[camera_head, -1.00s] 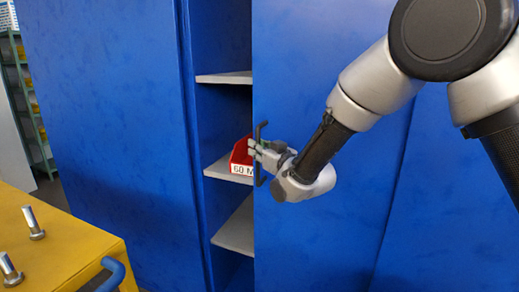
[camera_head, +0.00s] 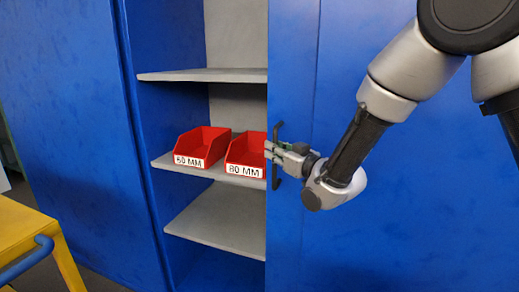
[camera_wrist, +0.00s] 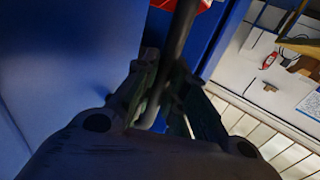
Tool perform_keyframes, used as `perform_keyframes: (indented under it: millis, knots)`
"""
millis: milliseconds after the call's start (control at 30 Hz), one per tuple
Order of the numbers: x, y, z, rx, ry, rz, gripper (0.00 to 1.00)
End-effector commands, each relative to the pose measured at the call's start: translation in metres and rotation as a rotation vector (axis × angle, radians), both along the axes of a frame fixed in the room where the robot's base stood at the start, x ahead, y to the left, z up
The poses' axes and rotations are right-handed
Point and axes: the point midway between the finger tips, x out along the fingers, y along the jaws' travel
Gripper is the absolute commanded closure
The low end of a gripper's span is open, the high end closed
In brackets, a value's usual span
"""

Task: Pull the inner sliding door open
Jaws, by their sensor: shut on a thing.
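The inner sliding door (camera_head: 350,235) is a blue panel covering the right side of the cabinet, with its left edge beside the open shelves. Its dark vertical bar handle (camera_head: 275,178) stands near that edge. My gripper (camera_head: 272,152) is shut on the handle. In the wrist view, the handle (camera_wrist: 180,35) runs between the fingers of my gripper (camera_wrist: 160,95), and the blue door surface (camera_wrist: 70,50) lies to the left.
The opening shows grey shelves (camera_head: 215,225). A yellow cart (camera_head: 20,225) with a blue handle (camera_head: 28,262) is at lower left.

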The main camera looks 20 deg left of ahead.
Motion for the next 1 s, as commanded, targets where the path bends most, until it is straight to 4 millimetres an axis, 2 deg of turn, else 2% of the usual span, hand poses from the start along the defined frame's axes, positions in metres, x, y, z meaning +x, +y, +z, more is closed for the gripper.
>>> perform_keyframes:
  millis: [200, 633, 667, 767, 1000]
  knots:
    - [-0.001, -0.02, 0.0, 0.0, 0.0, -0.001, 1.0]
    - [-0.002, -0.023, 0.0, 0.001, -0.001, 0.0, 1.0]
    - [-0.002, -0.023, 0.0, 0.001, -0.001, 0.0, 0.83]
    - [-0.002, -0.023, 0.0, 0.001, -0.001, 0.0, 0.65]
    - [-0.002, -0.023, 0.0, 0.001, -0.001, 0.0, 0.65]
